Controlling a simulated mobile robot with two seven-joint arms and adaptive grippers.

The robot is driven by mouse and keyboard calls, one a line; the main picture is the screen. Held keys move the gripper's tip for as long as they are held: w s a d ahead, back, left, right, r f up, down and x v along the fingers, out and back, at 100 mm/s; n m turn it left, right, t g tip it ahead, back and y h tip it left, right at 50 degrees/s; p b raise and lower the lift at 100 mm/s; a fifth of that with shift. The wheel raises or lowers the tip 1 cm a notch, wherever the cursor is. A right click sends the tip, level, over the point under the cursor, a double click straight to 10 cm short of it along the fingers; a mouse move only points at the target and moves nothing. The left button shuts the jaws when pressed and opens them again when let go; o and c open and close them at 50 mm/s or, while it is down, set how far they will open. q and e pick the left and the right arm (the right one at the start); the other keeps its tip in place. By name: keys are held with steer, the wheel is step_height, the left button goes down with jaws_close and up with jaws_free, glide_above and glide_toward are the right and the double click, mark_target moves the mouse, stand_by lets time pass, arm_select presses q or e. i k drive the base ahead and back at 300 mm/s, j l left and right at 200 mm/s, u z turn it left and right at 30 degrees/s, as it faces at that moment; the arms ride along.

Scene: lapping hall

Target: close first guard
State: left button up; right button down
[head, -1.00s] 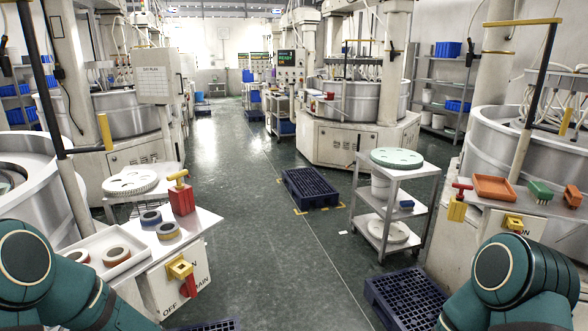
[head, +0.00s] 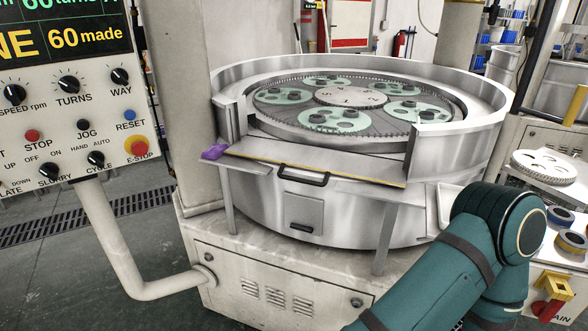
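The lapping machine (head: 350,215) has a round silver tub with a gap in the front of its raised rim. A flat metal guard flap (head: 320,165) with a yellow front edge lies folded down and outward at this gap, so the gap is open. A black handle (head: 303,175) sits on the front below the yellow edge. Green carriers (head: 335,119) with dark parts lie on the plate inside. One teal arm of mine crosses the lower right, in front of the machine's right side. Neither of my grippers is in view.
A control panel (head: 70,90) on a bent pipe (head: 120,245) stands at the left. A side table (head: 555,245) with rings (head: 560,216) is at the right. Floor is clear at the lower left.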

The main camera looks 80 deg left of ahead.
mark_target(387, 171)
steer(key=u, duration=2.6)
